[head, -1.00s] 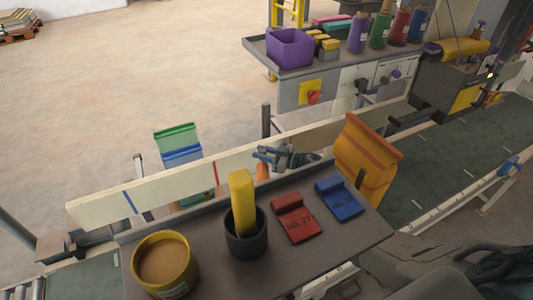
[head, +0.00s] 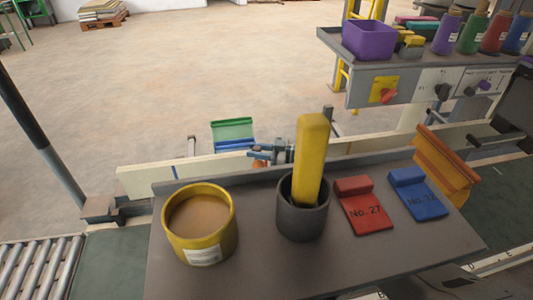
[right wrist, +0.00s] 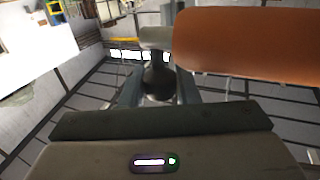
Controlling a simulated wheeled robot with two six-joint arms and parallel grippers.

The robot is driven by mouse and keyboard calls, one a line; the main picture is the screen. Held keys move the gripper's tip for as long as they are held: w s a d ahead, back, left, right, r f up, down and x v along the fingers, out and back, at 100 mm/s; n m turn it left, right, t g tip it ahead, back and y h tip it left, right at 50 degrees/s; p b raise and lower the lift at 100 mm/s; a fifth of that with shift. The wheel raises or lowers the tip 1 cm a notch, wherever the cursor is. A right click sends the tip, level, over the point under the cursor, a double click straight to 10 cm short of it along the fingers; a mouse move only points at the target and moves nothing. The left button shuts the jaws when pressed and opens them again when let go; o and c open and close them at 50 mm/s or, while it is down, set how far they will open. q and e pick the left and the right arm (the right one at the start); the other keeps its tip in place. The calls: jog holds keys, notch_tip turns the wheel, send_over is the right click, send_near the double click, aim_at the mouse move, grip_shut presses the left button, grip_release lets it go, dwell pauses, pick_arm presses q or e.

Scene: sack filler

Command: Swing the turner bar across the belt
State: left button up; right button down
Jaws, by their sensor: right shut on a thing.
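A long cream board (head: 146,181) with a blue mark runs along the belt behind the grey table; I take it for the turner bar but cannot be sure. My right gripper (head: 270,153) is at this board, beyond the yellow block, and partly hidden. In the right wrist view its blue-grey fingers (right wrist: 157,92) are shut around a dark rounded part (right wrist: 157,78) below a pale metal piece. An orange cylinder (right wrist: 245,40) lies close on the right there. My left gripper is not in view.
The grey table (head: 330,258) in front carries a yellow tub (head: 231,232), a dark cup (head: 302,222) holding a yellow block (head: 311,150), and red (head: 366,212) and blue (head: 418,196) plates.

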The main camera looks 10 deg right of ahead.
jog(key=shift+s+a+f, duration=0.1)
jog(key=shift+a, duration=0.2)
jog(key=c, duration=1.1)
grip_release()
jog(key=shift+a, duration=0.35)
jog(key=v, duration=1)
jog(key=shift+d+b, duration=0.3)
jog(key=shift+d, duration=0.1)
